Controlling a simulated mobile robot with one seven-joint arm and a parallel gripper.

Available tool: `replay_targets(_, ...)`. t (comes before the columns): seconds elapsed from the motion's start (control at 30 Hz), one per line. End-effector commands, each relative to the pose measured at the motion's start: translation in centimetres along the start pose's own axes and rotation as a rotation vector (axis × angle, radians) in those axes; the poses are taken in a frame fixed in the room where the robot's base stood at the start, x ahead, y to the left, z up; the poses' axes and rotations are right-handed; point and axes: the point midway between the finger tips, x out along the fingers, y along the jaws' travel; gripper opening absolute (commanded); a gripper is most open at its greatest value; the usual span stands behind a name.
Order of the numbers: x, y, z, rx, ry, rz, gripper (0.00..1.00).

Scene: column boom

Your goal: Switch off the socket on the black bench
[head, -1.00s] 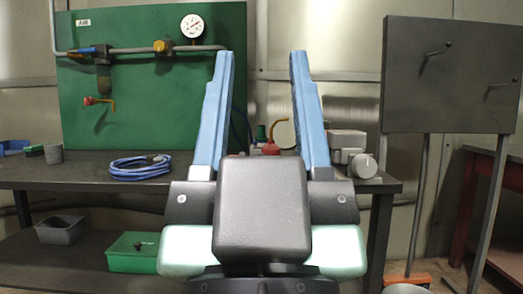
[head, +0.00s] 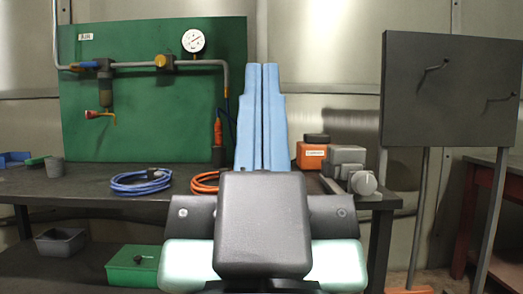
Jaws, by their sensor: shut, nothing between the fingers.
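My gripper (head: 262,70) points away from me over the black bench (head: 80,178), its two long blue fingers together with nothing between them. Its fingertips show against the wall, just right of the green board. I cannot clearly make out a socket or its switch. An orange box (head: 311,156) with a dark top and a small label stands on the bench just right of my fingers; I cannot tell if it is the socket. My fingers and the dark gripper body hide the middle of the bench.
A grey device with a round knob (head: 362,183) stands at the bench's right end. A blue cable coil (head: 141,181) and an orange cable (head: 205,182) lie left of my gripper. The green board (head: 150,130) carries pipes and a gauge (head: 193,41). A dark panel (head: 452,90) stands right.

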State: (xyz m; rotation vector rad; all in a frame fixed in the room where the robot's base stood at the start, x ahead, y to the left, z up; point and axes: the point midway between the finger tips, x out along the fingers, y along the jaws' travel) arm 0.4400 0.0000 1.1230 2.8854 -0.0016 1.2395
Motion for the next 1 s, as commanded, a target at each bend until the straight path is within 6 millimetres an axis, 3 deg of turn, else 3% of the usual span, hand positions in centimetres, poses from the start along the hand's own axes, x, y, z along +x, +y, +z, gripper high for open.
replay_targets(0.03, 1.6, 0.0, -1.5, 0.0, 0.0, 0.0, 0.0)
replay_targets(1.0, 24.8, 0.0, -23.6, 0.001, 0.001, -0.002, 0.0)
